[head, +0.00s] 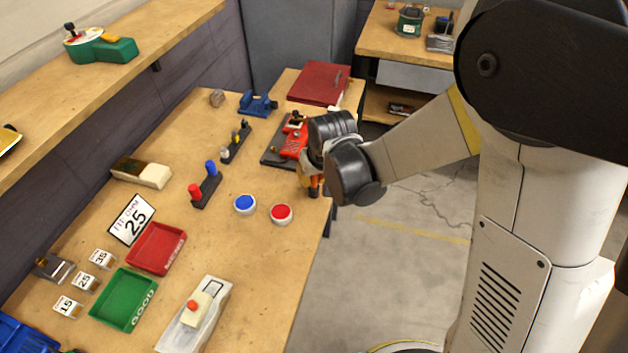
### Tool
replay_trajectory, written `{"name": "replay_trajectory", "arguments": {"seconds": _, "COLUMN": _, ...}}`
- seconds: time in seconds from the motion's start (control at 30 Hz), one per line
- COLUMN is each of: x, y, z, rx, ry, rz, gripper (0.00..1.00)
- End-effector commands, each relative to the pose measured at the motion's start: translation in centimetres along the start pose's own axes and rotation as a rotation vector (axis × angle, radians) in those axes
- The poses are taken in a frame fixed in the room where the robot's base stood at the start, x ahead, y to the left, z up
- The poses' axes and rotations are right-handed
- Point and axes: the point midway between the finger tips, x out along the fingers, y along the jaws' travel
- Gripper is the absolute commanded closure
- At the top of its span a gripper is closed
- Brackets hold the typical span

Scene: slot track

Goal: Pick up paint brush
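A wide, flat object that looks like the paint brush (150,175) lies on the wooden workbench (200,130) near its left, wall-side edge. It has a brown part at the left and a cream-white part at the right. My gripper (313,184) is above the bench's right edge, well to the right of the brush and not touching it. My wrist partly hides the gripper, and I cannot tell whether its fingers are open or shut.
A red-and-blue peg block (205,188), a blue button (245,204) and a red button (281,213) stand between my gripper and the brush. Red (157,247) and green (124,299) trays are in front. A wooden shelf (150,45) runs above the bench's left side.

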Motion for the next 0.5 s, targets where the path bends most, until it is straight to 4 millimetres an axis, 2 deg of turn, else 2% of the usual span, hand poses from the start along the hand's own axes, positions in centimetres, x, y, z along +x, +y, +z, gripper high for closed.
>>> {"name": "replay_trajectory", "arguments": {"seconds": 0.3, "x": -0.3, "y": 0.0, "z": -0.1, "rx": 0.0, "ry": 0.0, "rz": 0.0, "gripper": 1.0}}
{"name": "replay_trajectory", "arguments": {"seconds": 0.5, "x": -2.3, "y": 0.0, "z": -0.9, "rx": 0.0, "ry": 0.0, "rz": 0.0, "gripper": 1.0}}
